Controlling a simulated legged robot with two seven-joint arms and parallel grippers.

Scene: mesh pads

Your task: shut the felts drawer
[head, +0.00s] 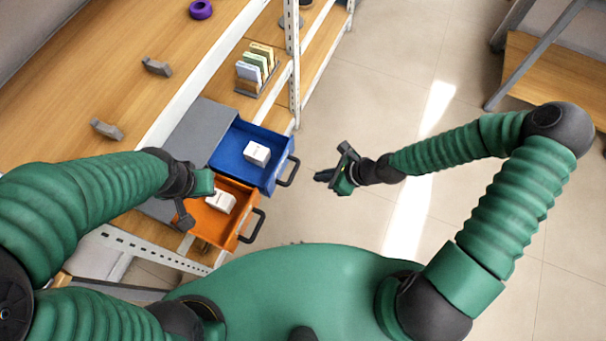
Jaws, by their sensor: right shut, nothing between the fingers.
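Two drawers stand pulled out of a grey cabinet: a blue drawer (229,158) and, nearer to me, an orange drawer (212,238). Each has a dark bar handle and holds a white packet; I cannot read which drawer is for felts. My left gripper (195,202) is over the left part of the orange drawer and hides some of it; its finger opening is unclear, as is any contact. My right gripper (328,179) is shut and empty, over the floor to the right of the blue drawer's handle (289,171), apart from it.
A wooden shelf with a white metal frame (293,60) runs along the left. On it are a rack of cards (256,68), grey blocks (106,130) and a purple ring (201,9). The floor (340,112) right of the drawers is clear.

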